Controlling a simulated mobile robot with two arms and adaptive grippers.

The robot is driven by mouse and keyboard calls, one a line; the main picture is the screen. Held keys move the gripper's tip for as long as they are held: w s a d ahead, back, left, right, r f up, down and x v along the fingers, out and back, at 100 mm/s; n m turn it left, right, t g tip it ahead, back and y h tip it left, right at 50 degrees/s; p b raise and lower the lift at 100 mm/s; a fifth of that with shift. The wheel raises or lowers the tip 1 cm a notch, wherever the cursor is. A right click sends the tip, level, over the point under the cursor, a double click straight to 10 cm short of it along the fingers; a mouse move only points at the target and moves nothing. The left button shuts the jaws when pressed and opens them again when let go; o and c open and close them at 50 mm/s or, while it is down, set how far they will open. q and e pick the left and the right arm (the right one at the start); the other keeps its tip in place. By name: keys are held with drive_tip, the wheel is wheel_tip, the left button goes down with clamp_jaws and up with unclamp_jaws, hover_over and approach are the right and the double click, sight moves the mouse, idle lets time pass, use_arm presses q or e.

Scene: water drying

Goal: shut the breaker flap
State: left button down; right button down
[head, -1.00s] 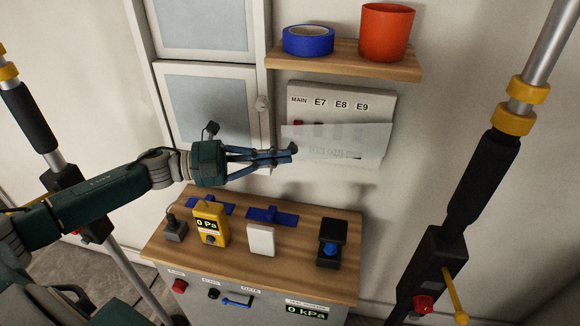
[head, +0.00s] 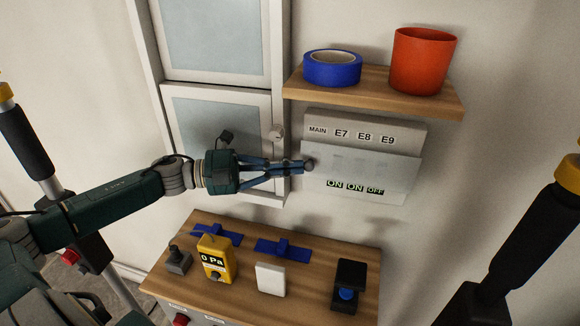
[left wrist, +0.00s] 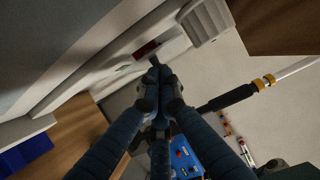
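The breaker box (head: 410,130) is on the wall below the shelf, with MAIN, E7, E8 and E9 printed along its top. Its translucent breaker flap (head: 390,183) covers the front below these labels, with breakers showing faintly through it. ON, ON and OFF labels read along its lower part. I cannot tell whether the flap sits fully flush. My left gripper (head: 308,165) has its fingers together, with the tips at the flap's left edge; contact is unclear. In the left wrist view the fingertips (left wrist: 155,72) also meet. My right gripper is out of view.
A wooden shelf (head: 375,92) above holds blue tape (head: 332,68) and an orange cup (head: 423,60). A cabinet door (head: 215,130) with a knob is behind my left gripper. The wooden counter (head: 320,275) below carries a yellow meter (head: 217,260) and other small devices.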

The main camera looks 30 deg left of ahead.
use_arm(q)
drive_tip(key=shift+w+r, duration=0.1)
drive_tip(key=shift+r, duration=0.1)
drive_tip(key=shift+a, duration=0.1)
drive_tip(key=v, duration=1.2)
drive_tip(key=shift+f, duration=0.2)
